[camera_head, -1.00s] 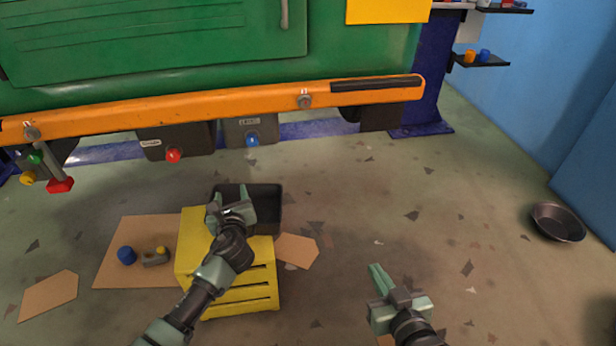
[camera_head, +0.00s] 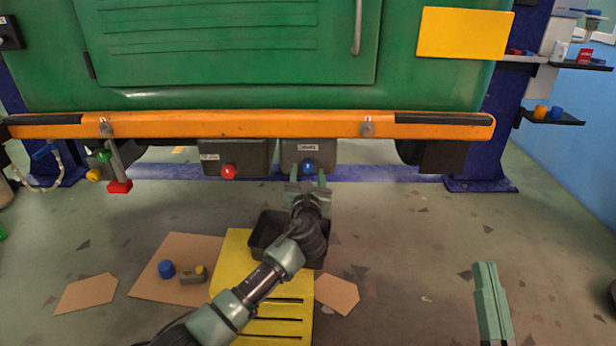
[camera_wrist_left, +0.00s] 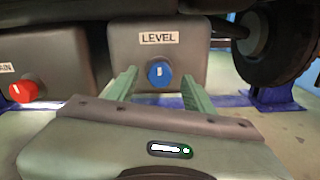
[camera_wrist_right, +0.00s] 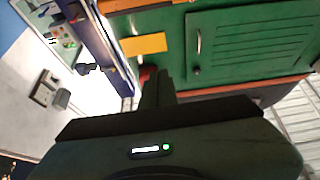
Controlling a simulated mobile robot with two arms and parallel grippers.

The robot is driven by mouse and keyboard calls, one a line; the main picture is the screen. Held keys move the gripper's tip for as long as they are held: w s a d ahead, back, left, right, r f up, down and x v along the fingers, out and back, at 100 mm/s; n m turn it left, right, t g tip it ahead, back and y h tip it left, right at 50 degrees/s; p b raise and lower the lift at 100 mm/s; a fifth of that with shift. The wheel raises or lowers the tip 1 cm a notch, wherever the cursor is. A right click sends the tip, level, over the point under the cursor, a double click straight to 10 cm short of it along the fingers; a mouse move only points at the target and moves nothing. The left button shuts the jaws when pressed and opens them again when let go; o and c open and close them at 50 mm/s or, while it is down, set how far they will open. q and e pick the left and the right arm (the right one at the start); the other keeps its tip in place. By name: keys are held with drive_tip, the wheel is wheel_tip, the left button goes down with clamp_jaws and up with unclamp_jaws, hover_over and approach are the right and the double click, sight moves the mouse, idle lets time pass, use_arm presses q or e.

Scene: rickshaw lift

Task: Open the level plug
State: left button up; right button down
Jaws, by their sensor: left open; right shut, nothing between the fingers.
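The level plug (camera_head: 308,166) is a blue knob on the front of a dark grey box (camera_head: 293,153) labelled LEVEL, under the rickshaw's orange bumper. In the left wrist view the blue plug (camera_wrist_left: 159,74) sits between the open fingers of my left gripper (camera_wrist_left: 160,90), with a gap on both sides. In the head view my left gripper (camera_head: 307,182) is just below and in front of the plug. My right gripper (camera_head: 486,268) is shut and empty, at the lower right, away from the vehicle. It also shows in the right wrist view (camera_wrist_right: 155,80).
A red plug (camera_head: 228,171) sits on the box to the left. A black tray (camera_head: 262,236) rests on a yellow stand (camera_head: 232,262) below my left arm. A loose blue cap (camera_head: 166,269) lies on cardboard.

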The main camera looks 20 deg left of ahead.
use_arm(q)
drive_tip(key=shift+w+a, duration=0.15)
drive_tip(key=shift+w, duration=0.35)
use_arm(e)
drive_tip(key=shift+s+r+t, duration=0.55)
drive_tip(key=shift+r+t, duration=0.05)
drive_tip(key=shift+r, duration=0.3)
use_arm(q)
clamp_jaws()
use_arm(e)
drive_tip(key=shift+w+f, duration=0.1)
